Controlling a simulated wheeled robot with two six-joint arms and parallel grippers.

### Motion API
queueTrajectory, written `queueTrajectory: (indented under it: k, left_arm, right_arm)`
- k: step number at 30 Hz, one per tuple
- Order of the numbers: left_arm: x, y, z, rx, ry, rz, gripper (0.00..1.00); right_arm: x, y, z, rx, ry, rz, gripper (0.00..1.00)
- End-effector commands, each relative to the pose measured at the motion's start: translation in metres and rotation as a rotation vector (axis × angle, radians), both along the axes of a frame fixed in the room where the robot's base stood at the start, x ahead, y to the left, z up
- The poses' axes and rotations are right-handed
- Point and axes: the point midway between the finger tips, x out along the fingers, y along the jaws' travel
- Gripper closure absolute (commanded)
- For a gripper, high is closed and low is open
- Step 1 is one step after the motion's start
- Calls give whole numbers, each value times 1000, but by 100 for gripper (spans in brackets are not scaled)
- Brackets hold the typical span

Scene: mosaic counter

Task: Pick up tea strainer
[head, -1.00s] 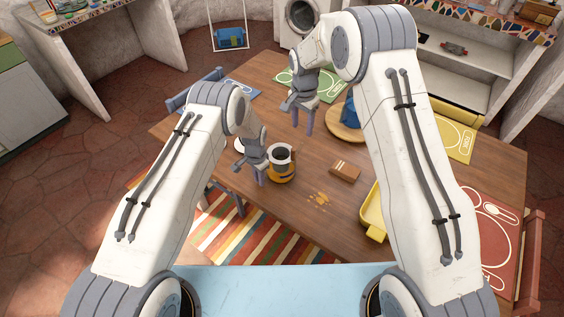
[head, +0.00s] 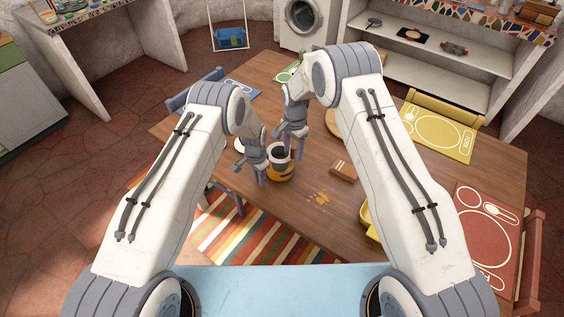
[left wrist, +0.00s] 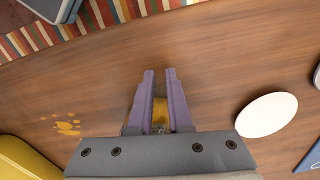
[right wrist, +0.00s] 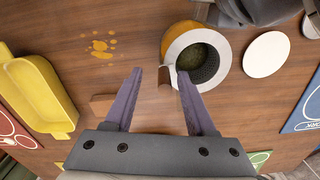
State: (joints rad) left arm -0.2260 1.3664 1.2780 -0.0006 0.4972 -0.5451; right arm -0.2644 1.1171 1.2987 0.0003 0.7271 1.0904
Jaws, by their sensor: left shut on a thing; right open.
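The tea strainer appears as a dark round mesh basket (right wrist: 196,63) inside a yellow and white mug (right wrist: 168,40). A brown tab (right wrist: 164,82), seemingly its handle, juts past the rim between my right fingers in the right wrist view. In the head view the mug (head: 281,172) stands upright on the table. My right gripper (head: 293,157) is open and empty beside its rim; one fingertip overlaps the rim in the right wrist view (right wrist: 160,72). My left gripper (head: 261,178) is shut on the mug at its left side; yellow shows between its fingers in the left wrist view (left wrist: 160,112).
A yellow tray (right wrist: 38,95) is farther off. A white disc (right wrist: 268,54) lies on the mug's other side. The wooden table (head: 400,185) has bare room on the right.

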Motion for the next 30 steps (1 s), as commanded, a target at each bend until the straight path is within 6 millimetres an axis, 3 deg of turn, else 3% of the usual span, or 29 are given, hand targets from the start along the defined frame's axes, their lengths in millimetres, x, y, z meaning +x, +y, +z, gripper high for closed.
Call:
queueTrajectory:
  k: [10, 14, 15, 30]
  left_arm:
    - [1, 0, 1, -1, -2, 2, 100]
    - [1, 0, 1, -1, -2, 2, 100]
    - [1, 0, 1, -1, -2, 2, 100]
    - [1, 1, 1, -1, -2, 3, 100]
  right_arm:
    - [1, 0, -9, 1, -2, 0, 44]
    - [0, 0, -9, 0, -1, 0, 94]
    - [0, 0, -9, 0, -1, 0, 100]
    - [-1, -2, -9, -1, 3, -1, 100]
